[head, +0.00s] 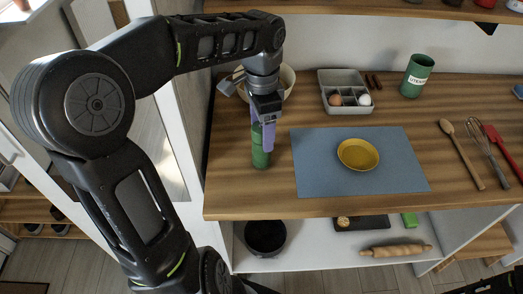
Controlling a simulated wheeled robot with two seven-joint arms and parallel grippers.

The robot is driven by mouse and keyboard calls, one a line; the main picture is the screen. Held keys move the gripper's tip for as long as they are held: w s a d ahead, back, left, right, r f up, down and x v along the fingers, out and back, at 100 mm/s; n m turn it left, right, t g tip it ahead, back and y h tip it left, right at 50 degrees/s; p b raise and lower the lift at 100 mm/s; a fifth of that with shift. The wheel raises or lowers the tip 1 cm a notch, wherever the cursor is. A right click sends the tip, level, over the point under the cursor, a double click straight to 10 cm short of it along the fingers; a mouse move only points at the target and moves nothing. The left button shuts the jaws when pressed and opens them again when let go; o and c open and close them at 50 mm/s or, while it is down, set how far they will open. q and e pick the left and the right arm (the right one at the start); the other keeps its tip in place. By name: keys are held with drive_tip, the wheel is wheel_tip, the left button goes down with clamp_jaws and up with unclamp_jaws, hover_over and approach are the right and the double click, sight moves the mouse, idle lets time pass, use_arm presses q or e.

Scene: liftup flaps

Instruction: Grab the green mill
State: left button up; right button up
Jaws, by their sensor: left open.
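The green mill (261,158) stands upright on the wooden counter, left of the blue mat. My left gripper (263,142) points down over the mill, with its purple fingers at the mill's upper part. The fingers are open, and the near one hides part of the mill's top. Whether a finger touches the mill cannot be told. My right gripper is not visible.
A blue mat (310,175) with a yellow plate (358,154) lies to the right. A pale bowl (287,78) sits behind the gripper, and a grey tray (337,78) holds eggs. A green utensil holder (417,76) stands at back right. An upper shelf (370,9) overhangs the back.

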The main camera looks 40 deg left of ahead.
sight(261, 151)
use_arm(q)
drive_tip(key=shift+f, duration=0.2)
wheel_tip(261, 151, down, 5)
drive_tip(key=shift+w+a+f+p, duration=0.1)
drive_tip(key=shift+a+p, duration=0.05)
drive_tip(key=shift+p, duration=0.2)
idle(0.6)
clamp_jaws()
idle(0.6)
